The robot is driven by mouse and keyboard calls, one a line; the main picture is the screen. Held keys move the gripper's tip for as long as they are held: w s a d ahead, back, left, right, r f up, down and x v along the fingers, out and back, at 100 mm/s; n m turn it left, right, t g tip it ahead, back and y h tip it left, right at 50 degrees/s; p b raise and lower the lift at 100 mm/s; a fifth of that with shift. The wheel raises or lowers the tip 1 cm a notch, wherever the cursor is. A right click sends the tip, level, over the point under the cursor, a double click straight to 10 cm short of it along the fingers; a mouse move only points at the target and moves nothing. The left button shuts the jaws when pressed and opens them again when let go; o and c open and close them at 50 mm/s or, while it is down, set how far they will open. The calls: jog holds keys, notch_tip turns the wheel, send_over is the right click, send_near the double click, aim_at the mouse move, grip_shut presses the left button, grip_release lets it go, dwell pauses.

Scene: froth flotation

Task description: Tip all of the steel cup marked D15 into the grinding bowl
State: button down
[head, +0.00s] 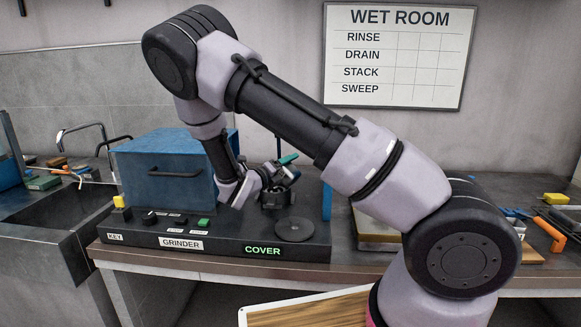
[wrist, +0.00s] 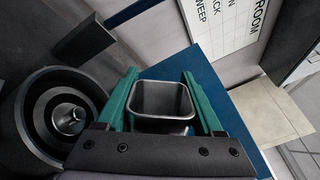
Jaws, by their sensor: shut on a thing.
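My gripper (wrist: 160,100) has teal fingers shut on the two sides of a square steel cup (wrist: 163,122). I look into the cup's open mouth in the wrist view; its inside looks plain grey and I cannot make out any contents. No D15 mark is readable. The round dark grinding bowl (wrist: 28,108), with a shiny metal hub inside, lies left of the cup in the wrist view, apart from it. In the head view my gripper (head: 287,168) is just above the bowl (head: 274,198), and the cup is mostly hidden.
The black grinder base (head: 215,246) bears a blue box with a handle (head: 165,178), buttons and a flat round disc (head: 295,230). A sink (head: 60,215) is at the left. Sponges and tools lie on the bench at the right. A wet room board (head: 398,55) hangs behind.

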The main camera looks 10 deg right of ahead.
jog(key=m, duration=0.2)
jog(key=s+d+m, duration=0.1)
jog(key=m, duration=0.1)
jog(key=shift+r, duration=0.2)
jog(key=m, duration=0.2)
jog(key=r+m, duration=0.1)
jog(key=m, duration=0.1)
jog(key=s+d+m, duration=0.1)
jog(key=m, duration=0.2)
jog(key=shift+s+r, duration=0.1)
jog(key=shift+r, duration=0.05)
